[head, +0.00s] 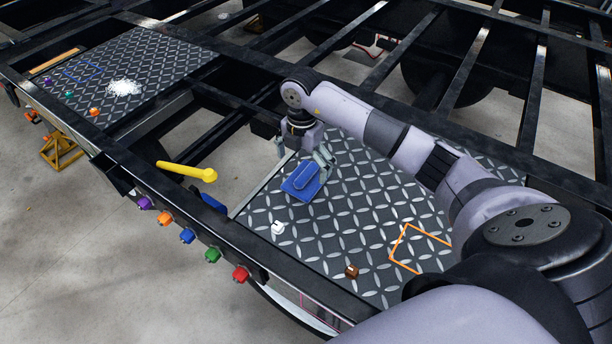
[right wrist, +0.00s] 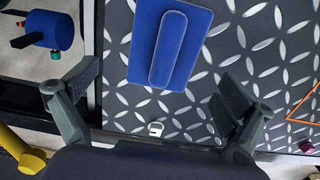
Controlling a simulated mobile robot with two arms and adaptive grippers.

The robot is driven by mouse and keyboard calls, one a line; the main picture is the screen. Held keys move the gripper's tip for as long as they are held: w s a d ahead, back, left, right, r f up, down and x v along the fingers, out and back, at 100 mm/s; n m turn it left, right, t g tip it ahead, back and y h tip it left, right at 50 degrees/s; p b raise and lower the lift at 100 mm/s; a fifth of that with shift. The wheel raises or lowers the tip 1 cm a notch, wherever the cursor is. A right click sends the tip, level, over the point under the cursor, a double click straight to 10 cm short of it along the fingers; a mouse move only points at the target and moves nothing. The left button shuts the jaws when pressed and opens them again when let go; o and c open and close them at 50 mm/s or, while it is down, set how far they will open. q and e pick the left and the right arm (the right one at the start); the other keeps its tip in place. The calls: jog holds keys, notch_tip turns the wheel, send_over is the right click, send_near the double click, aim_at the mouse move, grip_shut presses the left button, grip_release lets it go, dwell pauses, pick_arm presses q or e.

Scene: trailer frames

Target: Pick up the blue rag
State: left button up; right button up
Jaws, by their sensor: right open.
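The blue rag (head: 301,181) lies on the near diamond-pattern metal plate (head: 330,230). It looks like a flat blue rectangle with a raised long ridge along its middle. My right gripper (head: 303,154) is open above the plate, close to the rag's far side in the head view. In the right wrist view the rag (right wrist: 190,60) shows at the top centre, and the open fingers (right wrist: 160,88) stand apart to its lower left and lower right. Nothing is between the fingertips. I cannot tell the exact height of the fingers. My left gripper is not in view.
A small white piece (head: 277,228) and a brown block (head: 351,271) lie on the plate near an orange outline (head: 420,248). A far plate (head: 150,60) holds a white pile (head: 124,88).

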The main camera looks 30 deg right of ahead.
aim_at(305, 176)
jog(key=f, duration=0.2)
jog(key=f+p, duration=0.1)
jog(key=f, duration=0.1)
jog(key=shift+s+d, duration=0.15)
jog(key=shift+d, duration=0.1)
jog(key=shift+c, duration=0.3)
jog(key=c, duration=0.8)
jog(key=shift+s, duration=0.2)
jog(key=c, duration=0.7)
jog(key=shift+a+f, duration=0.1)
jog(key=shift+a, duration=0.05)
jog(key=c, duration=0.6)
jog(key=shift+o, duration=0.2)
